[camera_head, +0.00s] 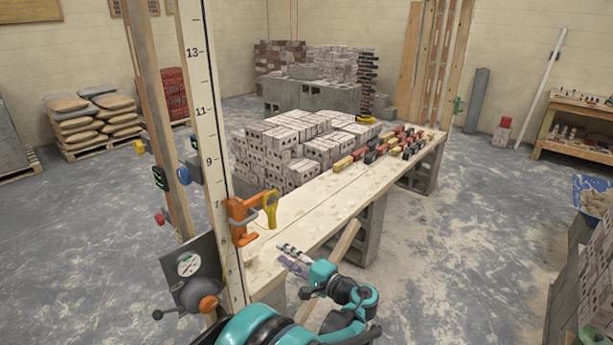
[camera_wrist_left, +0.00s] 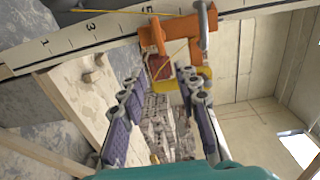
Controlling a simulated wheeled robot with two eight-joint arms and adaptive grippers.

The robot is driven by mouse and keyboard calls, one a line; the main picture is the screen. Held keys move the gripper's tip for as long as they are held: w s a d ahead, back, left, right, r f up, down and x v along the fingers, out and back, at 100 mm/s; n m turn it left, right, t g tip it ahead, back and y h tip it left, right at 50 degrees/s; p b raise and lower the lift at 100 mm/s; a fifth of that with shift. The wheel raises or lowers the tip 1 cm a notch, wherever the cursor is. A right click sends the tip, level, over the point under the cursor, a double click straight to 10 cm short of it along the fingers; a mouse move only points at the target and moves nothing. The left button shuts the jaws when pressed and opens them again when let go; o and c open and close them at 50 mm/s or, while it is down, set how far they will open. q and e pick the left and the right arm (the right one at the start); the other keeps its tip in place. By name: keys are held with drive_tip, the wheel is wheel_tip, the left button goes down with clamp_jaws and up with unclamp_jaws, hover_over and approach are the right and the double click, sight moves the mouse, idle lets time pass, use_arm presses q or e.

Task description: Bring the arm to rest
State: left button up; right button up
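My left gripper (camera_head: 283,254) is over the near part of the plank bench (camera_head: 318,200), its fingers pointing left toward the marked pole. In the left wrist view, its two purple-padded fingers (camera_wrist_left: 158,80) stand apart with nothing held between them. The clamp also shows in the left wrist view (camera_wrist_left: 152,38). My teal left arm (camera_head: 345,290) reaches in along the bottom. My right gripper is not in view.

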use_arm(q)
drive_tip(key=s+a+n+g+h, duration=0.35)
drive_tip(key=s+a+h, duration=0.35)
drive_tip(key=s+a, duration=0.5)
drive_tip(key=s+d+f+n+h, duration=0.1)
drive_tip(key=s+n+h, duration=0.1)
drive_tip(key=s, duration=0.7)
drive_tip(key=s+d+f+n+h, duration=0.1)
drive_tip(key=s+f+n+h, duration=0.1)
drive_tip(key=s+h, duration=0.3)
drive_tip(key=shift+s+d+f, duration=0.2)
drive_tip(key=shift+s+d, duration=0.1)
drive_tip(key=shift+s, duration=1.8)
